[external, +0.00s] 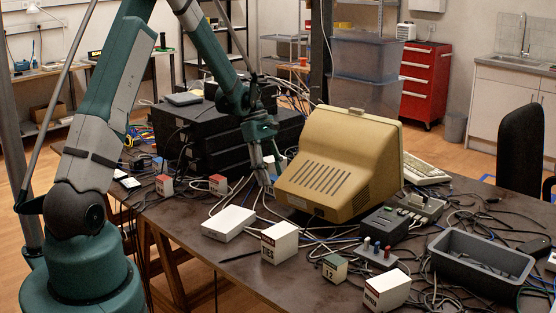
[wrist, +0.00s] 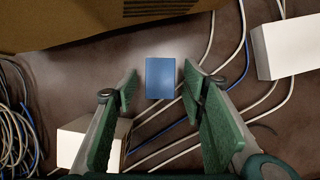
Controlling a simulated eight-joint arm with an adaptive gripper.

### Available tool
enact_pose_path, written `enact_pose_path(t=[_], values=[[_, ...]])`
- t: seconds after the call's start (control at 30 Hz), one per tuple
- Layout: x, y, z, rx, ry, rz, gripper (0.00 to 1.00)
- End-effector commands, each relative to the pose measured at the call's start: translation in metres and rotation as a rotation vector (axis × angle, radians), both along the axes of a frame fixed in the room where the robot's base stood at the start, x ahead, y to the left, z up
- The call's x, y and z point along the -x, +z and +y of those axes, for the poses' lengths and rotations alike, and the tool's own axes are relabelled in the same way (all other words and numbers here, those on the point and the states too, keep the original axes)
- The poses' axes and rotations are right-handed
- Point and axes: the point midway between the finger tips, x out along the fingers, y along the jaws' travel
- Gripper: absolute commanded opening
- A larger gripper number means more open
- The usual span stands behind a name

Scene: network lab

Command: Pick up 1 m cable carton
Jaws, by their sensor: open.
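My gripper (external: 263,178) points down at the table beside the beige monitor in the external view. In the wrist view my gripper (wrist: 158,92) is open, with its green fingers apart. A small blue box (wrist: 160,78) lies between and slightly beyond the fingertips, apart from both. Its top shows no readable label, so I cannot tell whether it is the 1 m cable carton. Other small labelled cartons stand in the external view: a white one with a dark red label (external: 280,243), a green-and-white one marked 12 (external: 335,268) and a white one at the front (external: 386,291).
The beige monitor (external: 335,165) stands close to my gripper; its casing (wrist: 70,22) fills the wrist view's top left. A white box (wrist: 290,45) lies right, and a white-and-brown box (wrist: 85,145) lower left. Loose cables cross the table. A grey bin (external: 482,282) stands front right.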

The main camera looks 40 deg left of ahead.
Motion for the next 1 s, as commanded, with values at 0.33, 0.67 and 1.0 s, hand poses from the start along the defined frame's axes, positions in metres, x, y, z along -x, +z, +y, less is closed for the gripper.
enact_pose_path(t=[0.33, 0.67, 1.0], values=[[0.001, -0.024, -0.010, 0.000, 0.001, 0.000, 0.41], [0.001, -0.024, -0.010, 0.000, 0.001, 0.000, 0.41], [0.001, -0.024, -0.010, 0.000, 0.001, 0.000, 0.20]])
